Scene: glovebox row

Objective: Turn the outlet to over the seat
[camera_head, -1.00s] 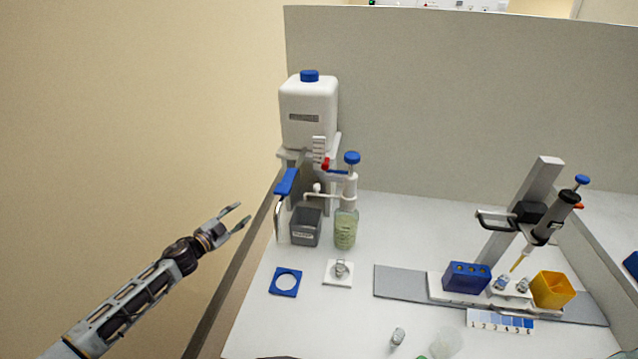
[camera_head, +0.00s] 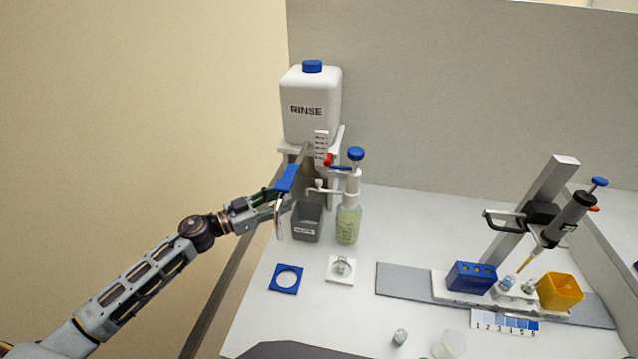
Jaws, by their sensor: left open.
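The outlet is a bent metal spout (camera_head: 279,222) with a blue handle (camera_head: 287,179) on top, below the white RINSE tank (camera_head: 311,122). The spout's end hangs just left of the grey waste bin (camera_head: 307,236). The seat looks like the blue square plate with a round opening (camera_head: 275,284), lying on the bench in front; a white square plate (camera_head: 340,280) with a small clear piece on it lies to its right. My left gripper (camera_head: 283,197) is open at the lower end of the blue handle. Whether its fingers touch or straddle the handle I cannot tell. My right gripper is not in view.
A pump bottle (camera_head: 347,226) with green liquid stands right of the bin. A pipette stand (camera_head: 537,215), blue block (camera_head: 472,277) and yellow box (camera_head: 560,291) stand at the right. A small vial (camera_head: 400,337) is near the front. The bench's left edge runs below my left arm.

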